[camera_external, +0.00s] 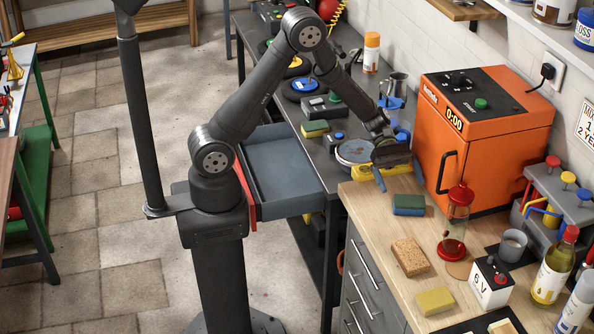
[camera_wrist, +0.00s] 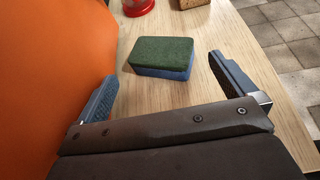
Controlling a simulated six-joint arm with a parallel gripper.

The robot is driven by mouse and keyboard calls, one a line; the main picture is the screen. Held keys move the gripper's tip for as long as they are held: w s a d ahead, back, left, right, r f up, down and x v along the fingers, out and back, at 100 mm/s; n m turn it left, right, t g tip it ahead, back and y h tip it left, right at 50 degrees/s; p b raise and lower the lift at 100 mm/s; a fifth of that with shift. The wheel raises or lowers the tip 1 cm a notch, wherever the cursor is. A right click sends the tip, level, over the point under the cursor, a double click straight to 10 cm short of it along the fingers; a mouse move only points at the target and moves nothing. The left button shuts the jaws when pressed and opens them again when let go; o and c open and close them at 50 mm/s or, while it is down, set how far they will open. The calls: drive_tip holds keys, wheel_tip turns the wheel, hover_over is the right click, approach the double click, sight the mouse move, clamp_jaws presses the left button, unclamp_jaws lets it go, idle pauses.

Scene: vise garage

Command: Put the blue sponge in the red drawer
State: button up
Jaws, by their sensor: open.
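The blue sponge (camera_external: 408,208), blue below with a green upper face, lies flat on the wooden worktop in the external view. It also shows in the wrist view (camera_wrist: 161,68), beyond and between my fingertips. My gripper (camera_external: 396,179) is open and empty, above the worktop and just behind the sponge, apart from it. Its two blue fingers are spread wide in the wrist view (camera_wrist: 163,66). The red drawer (camera_external: 253,212) is pulled out to the left of the dark bench. Its grey interior (camera_external: 280,160) looks empty, and my arm hides part of its front.
An orange oven (camera_external: 489,135) stands close to the right of my gripper. A red-capped glass timer (camera_external: 455,222), a brown sponge (camera_external: 410,257) and a yellow sponge (camera_external: 435,300) stand or lie nearby. A round pan-like dish (camera_external: 355,152) sits on the dark bench.

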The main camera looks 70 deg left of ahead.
sight(409, 199)
drive_tip(key=x, duration=0.5)
drive_tip(key=shift+r, duration=0.1)
drive_tip(key=c, duration=0.7)
drive_tip(key=shift+c, duration=0.2)
